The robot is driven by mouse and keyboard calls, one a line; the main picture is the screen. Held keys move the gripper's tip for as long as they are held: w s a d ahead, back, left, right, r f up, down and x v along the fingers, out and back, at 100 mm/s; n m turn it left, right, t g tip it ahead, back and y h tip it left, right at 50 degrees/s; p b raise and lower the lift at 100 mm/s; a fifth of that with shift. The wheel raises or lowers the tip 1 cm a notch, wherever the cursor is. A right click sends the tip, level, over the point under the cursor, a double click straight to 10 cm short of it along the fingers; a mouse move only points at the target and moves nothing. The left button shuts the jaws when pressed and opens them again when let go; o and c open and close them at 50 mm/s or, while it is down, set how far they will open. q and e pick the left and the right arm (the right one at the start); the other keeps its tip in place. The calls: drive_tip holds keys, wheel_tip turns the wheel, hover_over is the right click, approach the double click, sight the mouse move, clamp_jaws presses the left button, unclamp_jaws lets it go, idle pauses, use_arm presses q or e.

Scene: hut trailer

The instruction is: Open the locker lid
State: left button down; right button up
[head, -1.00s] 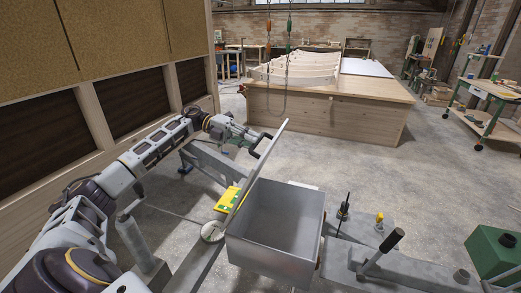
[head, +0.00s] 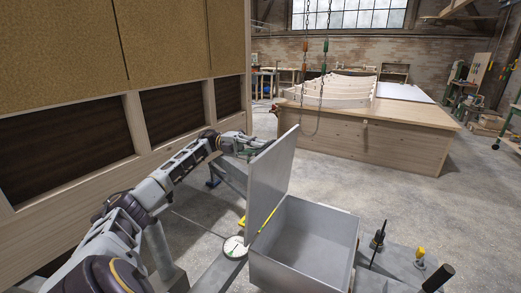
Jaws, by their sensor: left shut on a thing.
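The locker is an open grey metal box (head: 305,235) at the lower middle of the head view, and its inside looks empty. Its flat grey lid (head: 268,178) stands steeply up along the box's left side, with a broad face showing. My left gripper (head: 259,143) is at the lid's upper far-left edge, shut on the lid. Its fingertips are partly hidden by the lid. My right gripper is not in view.
A round white dial (head: 235,247) and a yellow strip (head: 266,221) are beside the locker's left side. Black-handled fittings (head: 377,240) stand to its right. A wooden cabinet wall (head: 100,130) runs along the left. A large wooden bench (head: 370,148) stands behind, across open floor.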

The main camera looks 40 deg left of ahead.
use_arm(q)
drive_tip(key=shift+f, duration=0.2)
drive_tip(key=c, duration=1.5)
unclamp_jaws()
drive_tip(key=shift+o, duration=0.2)
drive_tip(key=shift+r, duration=0.1)
drive_tip(key=shift+a, duration=0.15)
drive_tip(key=v, duration=1.1)
drive_tip(key=shift+a, duration=0.35)
drive_tip(key=shift+s, duration=0.1)
drive_tip(key=shift+r, duration=0.1)
